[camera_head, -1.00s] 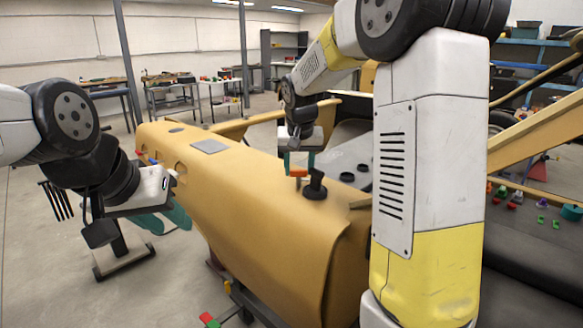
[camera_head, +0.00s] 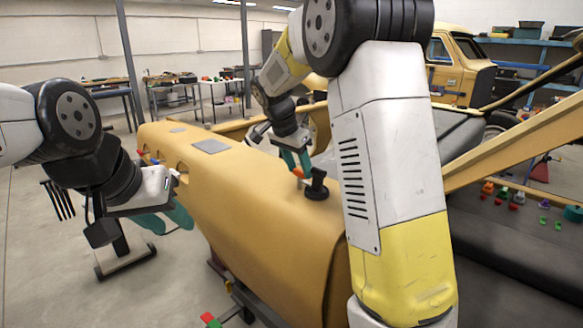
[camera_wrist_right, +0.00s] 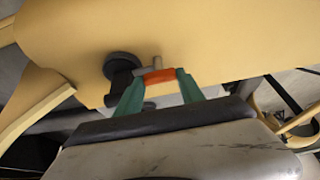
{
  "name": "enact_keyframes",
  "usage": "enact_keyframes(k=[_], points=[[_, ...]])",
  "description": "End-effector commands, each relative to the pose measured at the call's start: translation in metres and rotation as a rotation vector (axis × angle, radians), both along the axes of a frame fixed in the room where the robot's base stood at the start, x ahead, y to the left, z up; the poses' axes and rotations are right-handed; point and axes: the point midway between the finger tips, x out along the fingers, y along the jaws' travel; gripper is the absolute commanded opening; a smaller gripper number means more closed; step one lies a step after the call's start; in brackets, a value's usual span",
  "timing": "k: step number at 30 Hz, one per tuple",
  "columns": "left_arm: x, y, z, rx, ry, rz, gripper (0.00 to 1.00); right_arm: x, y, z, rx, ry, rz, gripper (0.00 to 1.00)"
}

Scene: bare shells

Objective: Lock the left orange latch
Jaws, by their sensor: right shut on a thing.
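The orange latch (camera_head: 298,172) sits on top of the long tan body shell, beside a black round knob (camera_head: 316,186). My right gripper (camera_head: 297,163) has green fingers and reaches down to the latch from the far side. In the right wrist view the orange latch piece (camera_wrist_right: 160,76) lies between the tips of the right gripper (camera_wrist_right: 158,80), which is shut on it. A grey pin runs from the latch toward the dark round base (camera_wrist_right: 122,65). My left gripper (camera_head: 168,216) is open and empty, left of the shell, with teal fingers apart.
The tan shell (camera_head: 240,195) fills the middle, with a grey plate (camera_head: 210,146) on top. Small coloured parts (camera_head: 515,195) lie at the right. Work tables (camera_head: 190,85) stand at the back. Open floor (camera_head: 40,270) lies at the left.

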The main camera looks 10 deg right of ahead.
Motion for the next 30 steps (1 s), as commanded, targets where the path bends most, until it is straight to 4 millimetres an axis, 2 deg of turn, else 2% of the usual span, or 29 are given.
enact_keyframes(k=[20, 21, 23, 24, 30], points=[[0.0000, 0.0000, 0.0000, 0.000, 0.000, 0.000, 0.36, 0.0003, 0.0006, 0.0003, 0.001, -0.002, -0.061, 0.06], [0.0000, 0.0000, 0.0000, 0.000, 0.000, 0.000, 0.36, 0.0003, 0.0006, 0.0003, 0.001, -0.002, -0.061, 0.54], [0.0000, 0.0000, 0.0000, 0.000, 0.000, 0.000, 0.36, 0.0003, 0.0006, 0.0002, 0.001, -0.002, -0.060, 0.66], [0.0000, 0.0000, 0.0000, 0.000, 0.000, 0.000, 0.36, 0.0002, 0.0005, 0.0001, 0.001, -0.001, -0.060, 0.67], [0.0000, 0.0000, 0.0000, 0.000, 0.000, 0.000, 0.36, -0.0003, 0.0004, -0.0007, 0.000, 0.002, -0.060, 0.67]])
